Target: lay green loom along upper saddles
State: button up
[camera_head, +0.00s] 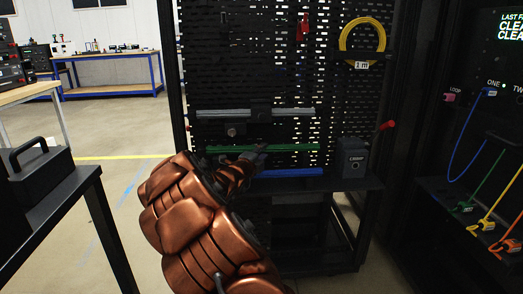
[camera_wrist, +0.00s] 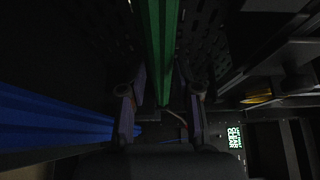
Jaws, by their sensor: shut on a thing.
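The green loom (camera_head: 302,149) is a long straight green bar lying roughly level in front of the black pegboard. In the wrist view the green loom (camera_wrist: 161,40) runs between my two fingers and away from the camera. My gripper (camera_head: 257,153) is shut on it near its middle; the fingers (camera_wrist: 162,103) also show in the wrist view. The upper saddles are hard to make out against the dark board, and I cannot tell whether the loom touches any. My copper-coloured arm hides part of the area below and left of the loom.
A blue bar (camera_head: 292,172) lies just below the green loom, and a grey bar (camera_head: 287,112) is above it on the pegboard (camera_head: 275,60). A dark crimp box (camera_head: 353,157) stands at the right. A dark rack with coloured cables (camera_head: 470,150) is farther right.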

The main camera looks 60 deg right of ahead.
jog(key=shift+r, duration=0.1)
grip_shut()
notch_tip(320, 180, up, 3)
jog(key=shift+f+p, duration=0.15)
jog(key=shift+p, duration=0.5)
jog(key=shift+s+a+f+b, duration=0.15)
jog(key=shift+s+a+b, duration=0.65)
jog(key=shift+a+b, duration=0.3)
jog(key=s+a+b, duration=0.3)
jog(key=s+a, duration=0.1)
jog(key=a, duration=0.1)
jog(key=shift+s+a+b, duration=0.15)
jog(key=shift+s+b, duration=0.1)
jog(key=shift+b, duration=0.1)
jog(key=shift+a, duration=0.1)
